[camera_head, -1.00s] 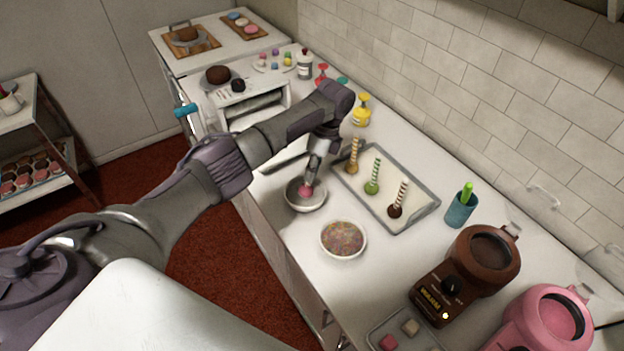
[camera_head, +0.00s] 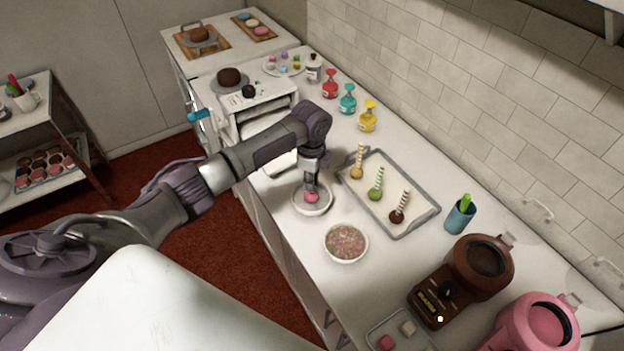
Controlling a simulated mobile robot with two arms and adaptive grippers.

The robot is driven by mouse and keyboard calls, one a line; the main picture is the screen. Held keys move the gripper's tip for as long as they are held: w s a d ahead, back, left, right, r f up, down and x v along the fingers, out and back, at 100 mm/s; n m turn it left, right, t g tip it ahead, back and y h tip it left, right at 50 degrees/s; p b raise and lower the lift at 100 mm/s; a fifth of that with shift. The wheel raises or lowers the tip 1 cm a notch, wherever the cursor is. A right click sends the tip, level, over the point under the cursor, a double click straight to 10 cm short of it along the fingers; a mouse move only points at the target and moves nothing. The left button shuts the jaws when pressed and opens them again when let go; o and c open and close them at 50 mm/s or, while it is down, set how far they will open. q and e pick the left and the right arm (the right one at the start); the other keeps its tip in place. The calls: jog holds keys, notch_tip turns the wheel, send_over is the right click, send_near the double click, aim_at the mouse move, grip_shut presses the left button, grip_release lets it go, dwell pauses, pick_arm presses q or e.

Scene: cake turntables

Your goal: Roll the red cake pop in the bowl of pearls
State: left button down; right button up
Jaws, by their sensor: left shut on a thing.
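The red cake pop (camera_head: 312,198) shows pinkish-red below my left gripper (camera_head: 311,186). My left gripper points down and is shut on the cake pop's stick, which is mostly hidden by the fingers. The cake pop is over the inside of a round bowl (camera_head: 325,209) with pale contents, which look like the pearls. I cannot tell whether the ball touches them. My right gripper is not in view.
A bowl of coloured sprinkles (camera_head: 346,243) stands close in front. A tray (camera_head: 424,220) to the right holds yellow, green and brown cake pops. A brown melting pot (camera_head: 482,262) and a pink one (camera_head: 541,325) stand nearer. Bottles line the wall.

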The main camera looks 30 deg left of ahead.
pick_arm(q)
jog(key=shift+r, duration=0.1)
dwell(0.3)
jog(key=shift+r, duration=2.95)
